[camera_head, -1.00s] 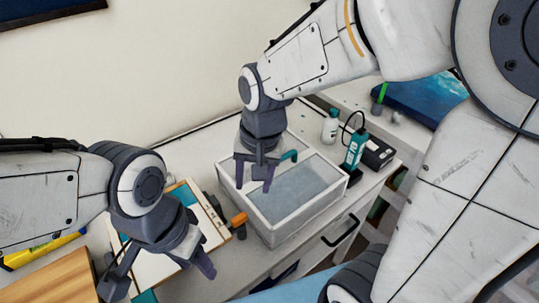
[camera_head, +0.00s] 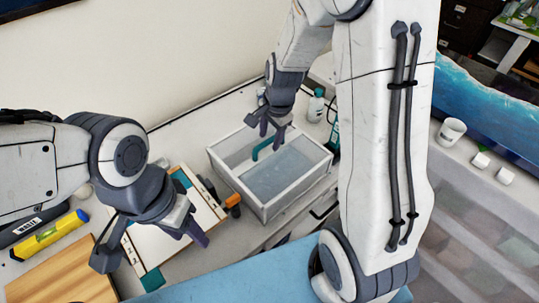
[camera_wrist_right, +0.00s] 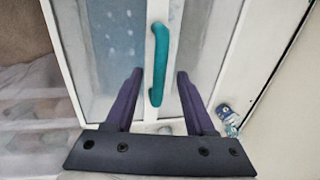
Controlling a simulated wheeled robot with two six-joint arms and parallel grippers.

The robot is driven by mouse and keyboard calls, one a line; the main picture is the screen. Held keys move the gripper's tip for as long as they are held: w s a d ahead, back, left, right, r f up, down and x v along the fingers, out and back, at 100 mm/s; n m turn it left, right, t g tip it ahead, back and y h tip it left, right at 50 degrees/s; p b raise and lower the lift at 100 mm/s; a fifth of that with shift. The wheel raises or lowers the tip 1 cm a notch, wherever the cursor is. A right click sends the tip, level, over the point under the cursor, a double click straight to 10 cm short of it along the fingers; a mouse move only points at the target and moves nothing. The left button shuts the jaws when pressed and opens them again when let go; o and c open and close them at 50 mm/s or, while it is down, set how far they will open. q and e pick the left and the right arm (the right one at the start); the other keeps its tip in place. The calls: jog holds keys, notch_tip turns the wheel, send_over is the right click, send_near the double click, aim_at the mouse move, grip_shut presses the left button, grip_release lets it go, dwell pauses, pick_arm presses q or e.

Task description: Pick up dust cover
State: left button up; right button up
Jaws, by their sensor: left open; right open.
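The dust cover is a white-framed box lid with clear panels (camera_head: 275,178) and a teal bar handle (camera_head: 263,149), in the middle of the head view. My right gripper (camera_head: 271,129) is open and empty above its far side, close to the handle. In the right wrist view the handle (camera_wrist_right: 160,50) runs between the two spread fingers (camera_wrist_right: 160,76). They look apart from it, but the height gap is hard to judge. My left gripper (camera_head: 190,228) is open and empty, above the white board left of the box.
A teal-capped bottle (camera_head: 316,105) stands behind the box. My right arm hides the area right of it.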

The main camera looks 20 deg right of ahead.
jog(key=shift+w+a+f, duration=0.1)
jog(key=shift+w+f, duration=0.1)
jog(key=shift+f, duration=1)
grip_shut()
dwell(0.5)
